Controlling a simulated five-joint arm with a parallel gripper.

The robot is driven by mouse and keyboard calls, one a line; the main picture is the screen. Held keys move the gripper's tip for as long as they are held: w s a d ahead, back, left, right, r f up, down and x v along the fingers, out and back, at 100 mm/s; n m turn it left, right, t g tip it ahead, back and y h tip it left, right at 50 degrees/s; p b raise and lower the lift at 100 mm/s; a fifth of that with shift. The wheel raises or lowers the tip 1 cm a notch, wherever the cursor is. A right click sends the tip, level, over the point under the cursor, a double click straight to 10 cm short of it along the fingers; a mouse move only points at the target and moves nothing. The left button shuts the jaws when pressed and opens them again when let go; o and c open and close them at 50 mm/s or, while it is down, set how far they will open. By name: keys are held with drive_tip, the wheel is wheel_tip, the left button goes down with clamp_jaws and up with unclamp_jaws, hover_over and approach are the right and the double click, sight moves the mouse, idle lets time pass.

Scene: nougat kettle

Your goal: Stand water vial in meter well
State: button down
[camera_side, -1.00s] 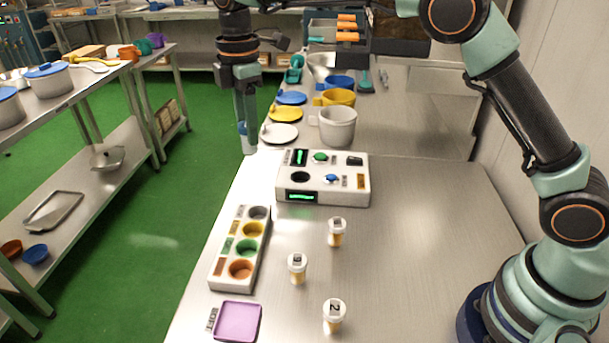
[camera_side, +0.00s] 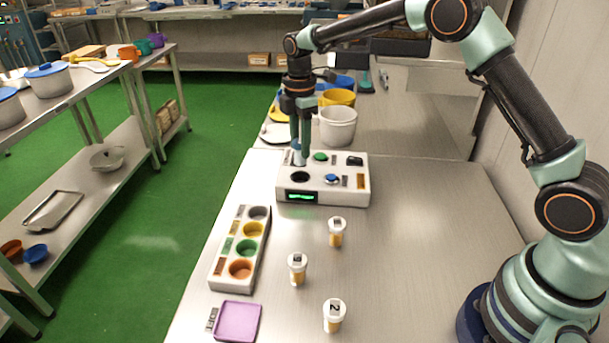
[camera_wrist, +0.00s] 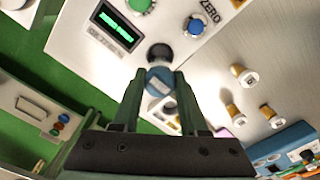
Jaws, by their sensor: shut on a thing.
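My gripper (camera_side: 300,150) is shut on the water vial (camera_side: 298,158), a pale vial with a blue part, and holds it above the back left of the white meter (camera_side: 334,196). The meter's dark round well (camera_side: 300,177) shows in front of the vial in the side view. In the wrist view, the blue end of the vial (camera_wrist: 160,80) sits between the fingertips of my gripper (camera_wrist: 158,88), with the well (camera_wrist: 160,53) just beyond it. The vial's lower end is hidden in the wrist view, and the vial appears outside the well.
The meter carries a green button (camera_side: 320,156), a blue knob (camera_side: 331,179) and a lit display (camera_side: 301,197). A rack with coloured wells (camera_side: 262,228), a purple tray (camera_side: 238,321) and three white-capped vials (camera_side: 336,232) stand in front. A grey pot (camera_side: 338,126) stands behind.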

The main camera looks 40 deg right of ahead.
sight(300, 164)
drive_tip(key=shift+f, duration=2.5)
drive_tip(key=shift+f, duration=0.6)
drive_tip(key=c, duration=0.7)
unclamp_jaws()
drive_tip(key=shift+r, duration=5.5)
